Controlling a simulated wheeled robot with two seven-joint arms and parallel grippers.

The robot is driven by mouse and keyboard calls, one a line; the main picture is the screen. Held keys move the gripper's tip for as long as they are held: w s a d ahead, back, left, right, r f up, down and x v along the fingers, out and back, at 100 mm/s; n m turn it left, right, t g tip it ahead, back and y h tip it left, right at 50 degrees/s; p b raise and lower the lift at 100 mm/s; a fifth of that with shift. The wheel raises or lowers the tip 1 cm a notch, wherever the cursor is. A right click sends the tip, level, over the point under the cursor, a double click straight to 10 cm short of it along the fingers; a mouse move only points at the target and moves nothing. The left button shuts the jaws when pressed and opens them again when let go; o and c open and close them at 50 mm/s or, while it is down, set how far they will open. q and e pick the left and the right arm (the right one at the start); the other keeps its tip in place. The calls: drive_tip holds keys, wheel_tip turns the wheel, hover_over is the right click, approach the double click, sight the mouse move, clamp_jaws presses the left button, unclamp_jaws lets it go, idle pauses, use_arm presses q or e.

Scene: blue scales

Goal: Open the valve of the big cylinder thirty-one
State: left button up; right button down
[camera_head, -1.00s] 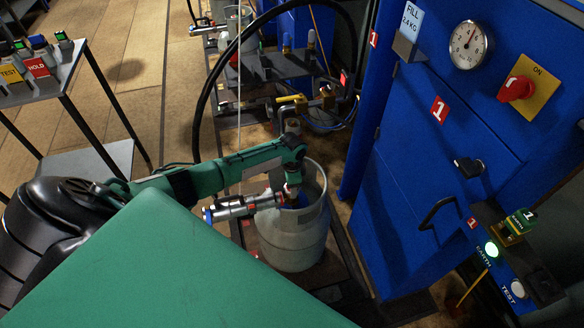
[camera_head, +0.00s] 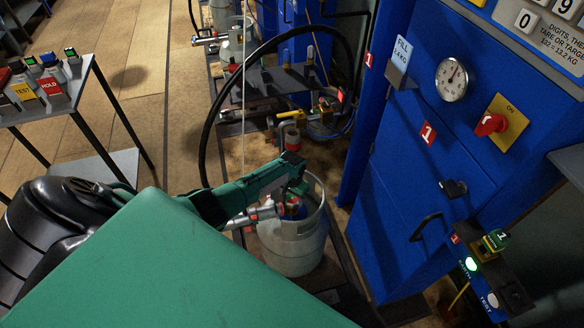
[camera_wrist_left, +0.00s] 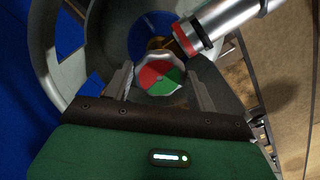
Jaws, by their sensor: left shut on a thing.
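A grey cylinder (camera_head: 290,248) stands upright with an open collar around its top. In the left wrist view, its round valve handwheel (camera_wrist_left: 160,76), with red and green sectors, sits inside the collar (camera_wrist_left: 68,50). My left gripper (camera_wrist_left: 159,84) reaches into the collar and is shut on the handwheel, one finger on each side. In the head view, my left gripper (camera_head: 291,200) is at the collar and its fingertips are mostly hidden. A silver connector with a red ring (camera_wrist_left: 212,27) is joined beside the handwheel. No number thirty-one is readable. My right gripper is not in view.
A blue cabinet (camera_head: 400,200) with a gauge (camera_head: 452,80) and a red knob (camera_head: 490,124) stands close on the right. A black hose (camera_head: 205,110) loops behind the cylinder. A small table (camera_head: 75,100) with labelled blocks is at left.

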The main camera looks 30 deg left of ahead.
use_arm(q)
drive_tip(key=n+p, duration=0.1)
drive_tip(key=n, duration=0.2)
drive_tip(key=shift+d+r+n+p, duration=0.1)
drive_tip(key=shift+r+n+p, duration=0.05)
drive_tip(key=shift+n+p, duration=0.25)
drive_tip(key=n+p, duration=0.1)
drive_tip(key=n, duration=0.2)
drive_tip(key=shift+w+n, duration=0.1)
drive_tip(key=shift+n, duration=0.2)
drive_tip(key=n+p, duration=0.1)
drive_tip(key=n, duration=0.2)
drive_tip(key=shift+n, duration=0.3)
drive_tip(key=shift+n+p, duration=0.45)
drive_tip(key=shift+n, duration=1.35)
drive_tip(key=shift+w, duration=0.1)
drive_tip(key=o, duration=1)
